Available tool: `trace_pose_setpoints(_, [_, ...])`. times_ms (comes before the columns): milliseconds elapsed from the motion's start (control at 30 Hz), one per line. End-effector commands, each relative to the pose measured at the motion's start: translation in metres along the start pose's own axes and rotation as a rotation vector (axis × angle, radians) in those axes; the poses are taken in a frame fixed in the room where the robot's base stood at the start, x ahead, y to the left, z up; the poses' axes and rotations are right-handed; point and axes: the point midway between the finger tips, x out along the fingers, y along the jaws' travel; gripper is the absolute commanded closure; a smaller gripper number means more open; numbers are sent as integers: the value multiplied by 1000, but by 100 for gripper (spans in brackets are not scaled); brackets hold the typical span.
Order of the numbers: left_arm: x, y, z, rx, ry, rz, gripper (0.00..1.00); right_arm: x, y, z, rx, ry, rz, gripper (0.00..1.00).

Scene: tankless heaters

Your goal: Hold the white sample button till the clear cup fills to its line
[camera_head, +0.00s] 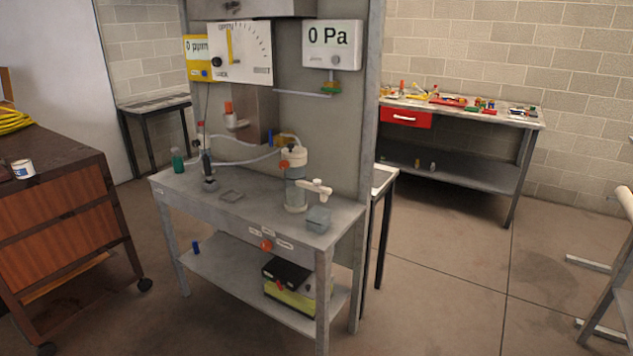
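A small clear bluish cup (318,219) stands near the front right corner of the grey workbench (225,207). Above and slightly left of it, a white spout arm (314,188) with a small white knob on top reaches out from a clear cylinder (295,193). The knob may be the white sample button, but it is too small to be sure. The cup's fill line and any liquid level cannot be made out. Neither of my grippers is in view.
A gauge board (240,52) and a 0 Pa display (332,45) hang behind the bench. A brown cabinet (60,215) stands left, a second table (460,112) back right.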

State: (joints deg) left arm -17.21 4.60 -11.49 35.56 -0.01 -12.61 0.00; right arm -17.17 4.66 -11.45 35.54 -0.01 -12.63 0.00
Motion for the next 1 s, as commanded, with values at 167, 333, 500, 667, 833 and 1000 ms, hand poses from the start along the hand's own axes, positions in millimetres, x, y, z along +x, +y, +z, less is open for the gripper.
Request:
trace_pose_setpoints(167, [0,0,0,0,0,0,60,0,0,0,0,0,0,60])
trace_pose_setpoints(333, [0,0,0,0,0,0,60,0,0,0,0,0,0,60])
trace_pose_setpoints(500, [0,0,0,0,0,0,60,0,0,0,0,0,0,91])
trace_pose_setpoints(667, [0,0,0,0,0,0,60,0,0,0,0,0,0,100])
trace_pose_setpoints(833, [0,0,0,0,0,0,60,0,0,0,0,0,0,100])
trace_pose_setpoints(1000, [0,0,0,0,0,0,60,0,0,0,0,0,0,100])
